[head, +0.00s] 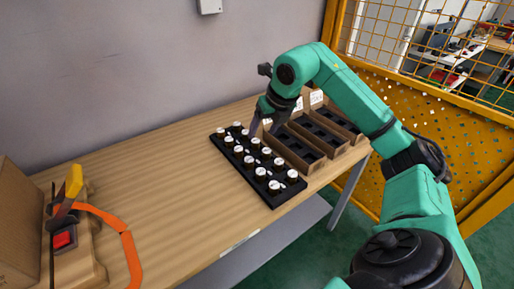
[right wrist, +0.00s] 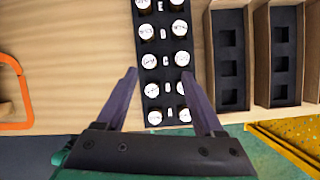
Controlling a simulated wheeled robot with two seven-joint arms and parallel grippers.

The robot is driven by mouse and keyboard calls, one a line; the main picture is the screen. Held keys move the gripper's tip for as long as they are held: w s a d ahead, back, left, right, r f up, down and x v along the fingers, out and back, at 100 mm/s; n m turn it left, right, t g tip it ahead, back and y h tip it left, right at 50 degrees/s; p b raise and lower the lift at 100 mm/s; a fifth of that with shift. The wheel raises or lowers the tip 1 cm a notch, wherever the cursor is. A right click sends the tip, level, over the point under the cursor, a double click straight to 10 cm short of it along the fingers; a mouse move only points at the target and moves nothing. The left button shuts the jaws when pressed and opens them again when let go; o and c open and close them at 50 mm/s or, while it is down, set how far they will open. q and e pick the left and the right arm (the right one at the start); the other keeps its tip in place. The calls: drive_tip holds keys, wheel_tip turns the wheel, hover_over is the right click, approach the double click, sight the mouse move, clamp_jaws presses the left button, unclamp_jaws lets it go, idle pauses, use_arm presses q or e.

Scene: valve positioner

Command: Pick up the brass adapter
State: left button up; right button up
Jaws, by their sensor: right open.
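A black tray (head: 273,204) on the wooden table holds two rows of small round dark parts with white labelled tops. One part near the front shows in the head view (head: 274,187), and others show in the right wrist view (right wrist: 151,62). I cannot read the labels, so I cannot tell which part is the brass adapter. My right gripper (head: 264,124) is open and empty above the tray's far end. In the right wrist view its fingers (right wrist: 160,74) spread to either side of the tray, with several parts between them. My left gripper is out of view.
Cardboard bins with black slotted inserts (head: 299,150) stand right of the tray. A holder with a yellow-handled tool (head: 73,182) and an orange strap (head: 127,250) lie at the left. The table (head: 160,180) between is clear. A yellow fence (head: 420,95) stands behind my right arm.

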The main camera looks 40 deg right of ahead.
drive_tip(key=s+d+h, duration=0.1)
drive_tip(key=d, duration=0.2)
drive_tip(key=p, duration=0.1)
approach(268, 151)
wheel_tip(268, 151, down, 2)
drive_tip(key=w, duration=0.2)
drive_tip(key=shift+m+g, duration=0.3)
drive_tip(key=shift+g, duration=0.1)
drive_tip(key=p+x, duration=0.1)
drive_tip(key=x, duration=0.2)
drive_tip(key=p+x, duration=0.1)
drive_tip(key=x, duration=0.2)
drive_tip(key=shift+s+f+p, duration=0.1)
drive_tip(key=shift+f+p, duration=0.2)
drive_tip(key=shift+p, duration=0.1)
drive_tip(key=shift+f, duration=0.35)
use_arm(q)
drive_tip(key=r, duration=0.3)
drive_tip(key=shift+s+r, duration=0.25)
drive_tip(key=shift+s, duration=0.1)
use_arm(e)
drive_tip(key=shift+r, duration=0.1)
clamp_jaws()
